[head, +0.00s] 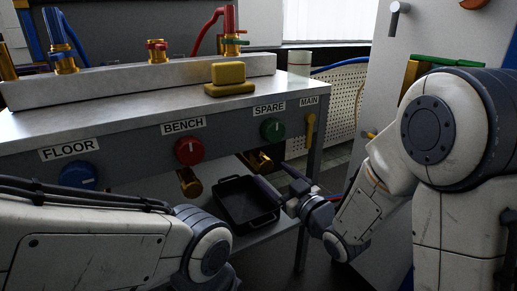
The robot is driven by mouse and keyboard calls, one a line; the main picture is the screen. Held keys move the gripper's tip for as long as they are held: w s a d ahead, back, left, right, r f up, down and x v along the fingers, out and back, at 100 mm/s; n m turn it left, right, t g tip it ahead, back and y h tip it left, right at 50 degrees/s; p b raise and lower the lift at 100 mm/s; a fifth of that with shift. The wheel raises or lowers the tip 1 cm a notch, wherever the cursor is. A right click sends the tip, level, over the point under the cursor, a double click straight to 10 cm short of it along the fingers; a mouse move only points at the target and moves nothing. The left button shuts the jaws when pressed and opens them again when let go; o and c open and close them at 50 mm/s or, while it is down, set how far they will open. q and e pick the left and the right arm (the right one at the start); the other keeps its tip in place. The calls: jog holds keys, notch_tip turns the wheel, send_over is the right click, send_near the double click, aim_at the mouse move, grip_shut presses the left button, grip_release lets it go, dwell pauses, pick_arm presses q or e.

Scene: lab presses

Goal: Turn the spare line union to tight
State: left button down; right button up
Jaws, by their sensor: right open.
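The spare line union looks to be the brass fitting (258,161) under the bench front, below the green knob (272,129) labelled SPARE. It is small and dim, so how tight it sits cannot be told. My right gripper (277,180) reaches in from the right, just below and to the right of the brass fitting. Its dark fingers are spread, with nothing seen between them. They look apart from the fitting, though depth is unclear. My left arm crosses the lower left, and its gripper does not show.
A black tray (223,205) stands on the lower shelf beside my right gripper. Another brass fitting (188,182) hangs below the red BENCH knob (188,151). A blue knob (78,175) is marked FLOOR. A yellow block (229,73) rests on the bench top.

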aim_at(258, 162)
jog(key=shift+r+p, duration=0.25)
jog(key=shift+p, duration=0.35)
jog(key=b+x, duration=0.1)
jog(key=x, duration=0.1)
jog(key=b+x, duration=0.1)
jog(key=x, duration=0.1)
jog(key=b+x, duration=0.1)
jog(key=x, duration=0.2)
jog(key=shift+f, duration=0.4)
jog(key=shift+w+a+r, duration=0.1)
jog(key=shift+w+a, duration=0.1)
jog(key=shift+w, duration=0.25)
pick_arm(q)
jog(key=shift+f, duration=0.55)
